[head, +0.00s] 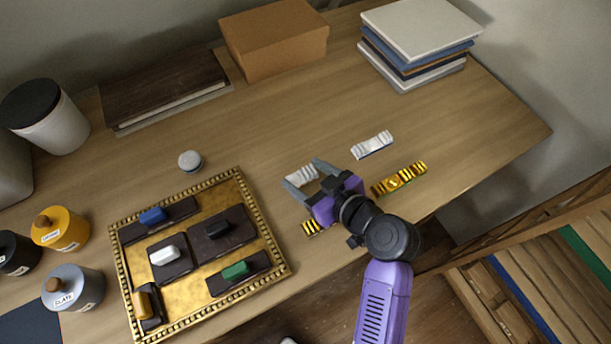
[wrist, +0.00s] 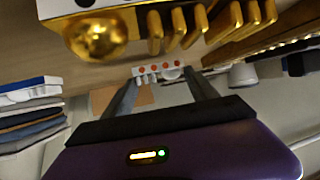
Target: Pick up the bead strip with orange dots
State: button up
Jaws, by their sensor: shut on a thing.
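A white bead strip with orange dots (wrist: 158,69) lies between the tips of my gripper (wrist: 161,80) in the wrist view. In the head view the same white strip (head: 302,175) shows between the fingertips, its orange dots not visible. My gripper is shut on the strip, one finger at each end. I cannot tell whether the strip touches the table. Another white strip with a blue side (head: 372,145) lies to the right. A gold strip (head: 399,179) lies right of my gripper. A second gold strip (head: 315,227) is partly hidden below my gripper.
A gilt tray (head: 282,254) holding several dark blocks with coloured pieces is at the left. A cardboard box (head: 273,40) and a stack of books (head: 418,43) stand at the back. Labelled jars, including a yellow one (head: 61,229), stand far left.

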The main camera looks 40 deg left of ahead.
aim_at(306, 177)
notch_tip(306, 177, up, 19)
jog(key=shift+f, duration=0.15)
